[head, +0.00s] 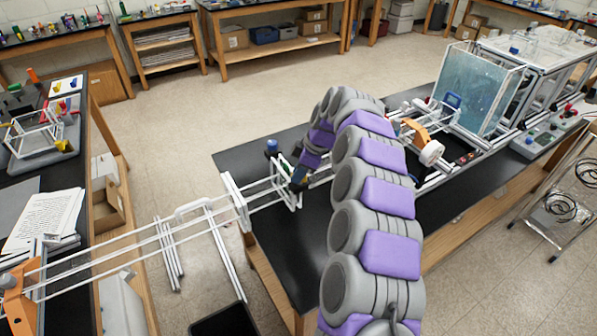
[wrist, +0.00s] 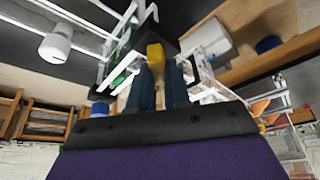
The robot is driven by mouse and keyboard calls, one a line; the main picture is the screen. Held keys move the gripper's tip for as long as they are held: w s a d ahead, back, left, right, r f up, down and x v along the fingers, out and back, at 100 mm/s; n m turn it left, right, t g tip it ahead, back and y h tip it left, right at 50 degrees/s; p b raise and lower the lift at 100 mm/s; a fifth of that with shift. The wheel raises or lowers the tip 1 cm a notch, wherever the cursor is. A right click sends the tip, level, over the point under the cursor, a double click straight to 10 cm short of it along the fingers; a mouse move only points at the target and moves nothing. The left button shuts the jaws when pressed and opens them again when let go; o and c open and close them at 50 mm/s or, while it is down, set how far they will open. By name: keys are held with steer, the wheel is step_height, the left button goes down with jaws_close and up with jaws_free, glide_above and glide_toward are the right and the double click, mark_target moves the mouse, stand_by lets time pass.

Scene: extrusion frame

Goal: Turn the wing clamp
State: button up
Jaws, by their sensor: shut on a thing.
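My gripper (wrist: 161,72) shows in the wrist view with its two dark blue fingers close together. A yellow piece (wrist: 155,57), which looks like the wing clamp, sits at the fingertips with the fingers shut on it. Its lower part is hidden between the fingers, so I cannot tell its turn angle. In the head view my gripper (head: 298,180) points down at the white extrusion frame (head: 238,198) on the black table. The yellow piece cannot be made out there.
A blue-capped knob (head: 271,146) stands just left of my gripper. White rails run left across the gap to another bench. An orange bracket with a white round part (head: 431,153) and a clear tank (head: 478,90) stand to the right. Bare black tabletop (head: 300,245) lies in front.

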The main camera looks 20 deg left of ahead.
steer(key=shift+w+d, duration=0.15)
steer(key=shift+d, duration=0.05)
jaws_close()
steer(key=shift+r+m, duration=0.1)
steer(key=shift+m, duration=0.2)
steer(key=shift+d+m+t, duration=0.15)
steer(key=shift+m+t, duration=0.15)
steer(key=shift+m, duration=0.2)
steer(key=shift+r+m+t+p, duration=0.1)
steer(key=shift+m+t+p, duration=0.35)
steer(key=shift+m, duration=0.65)
steer(key=shift+m+t, duration=0.25)
steer(key=shift+m, duration=0.25)
